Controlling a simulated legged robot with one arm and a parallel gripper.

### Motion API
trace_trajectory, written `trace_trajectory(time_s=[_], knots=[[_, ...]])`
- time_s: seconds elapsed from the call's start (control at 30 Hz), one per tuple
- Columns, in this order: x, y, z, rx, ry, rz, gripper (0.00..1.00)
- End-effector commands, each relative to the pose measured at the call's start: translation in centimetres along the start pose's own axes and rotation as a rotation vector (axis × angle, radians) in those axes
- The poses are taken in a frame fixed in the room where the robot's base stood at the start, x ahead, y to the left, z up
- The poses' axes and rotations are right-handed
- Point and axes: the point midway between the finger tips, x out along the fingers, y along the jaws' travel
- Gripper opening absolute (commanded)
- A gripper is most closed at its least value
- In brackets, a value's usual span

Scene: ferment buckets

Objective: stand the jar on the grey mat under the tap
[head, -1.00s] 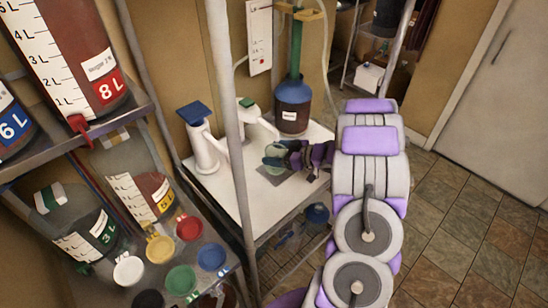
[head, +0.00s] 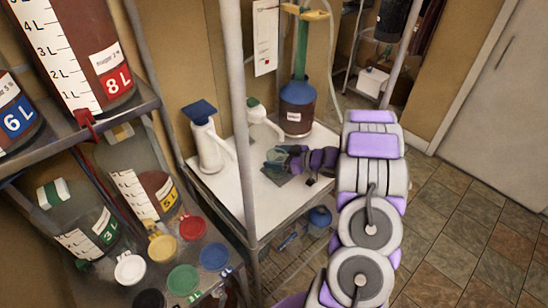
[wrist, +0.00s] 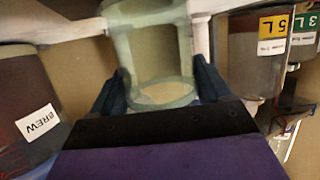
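The jar (wrist: 158,55) is pale green and see-through. In the wrist view it sits between the two blue fingers of my gripper (wrist: 160,88), which meet its sides. In the head view my gripper (head: 272,158) reaches left over the white table, and the jar is small and mostly hidden at its tip. The grey mat (head: 275,178) lies on the table just below the gripper, partly covered by it. Whether the jar touches the mat is unclear. White spouted vessels, one with a blue top (head: 207,142) and one with a green top (head: 258,122), stand behind.
A brown bucket with a blue collar and green column (head: 298,108) stands at the table's (head: 220,185) back. A metal post (head: 238,130) rises in front of the table. Shelves at left hold labelled buckets (head: 95,75) and several coloured lids (head: 182,279). Tiled floor (head: 470,220) is open at right.

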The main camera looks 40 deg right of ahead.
Motion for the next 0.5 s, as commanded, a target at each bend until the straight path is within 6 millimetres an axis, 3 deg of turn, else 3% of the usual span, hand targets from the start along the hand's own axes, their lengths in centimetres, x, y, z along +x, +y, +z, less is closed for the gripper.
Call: trace_trajectory(time_s=[0.23, 0.5], knots=[[0.0, 0.0, 0.0, -0.001, -0.001, 0.002, 1.0], [0.3, -1.0, -0.6, -0.009, -0.006, 0.003, 1.0]])
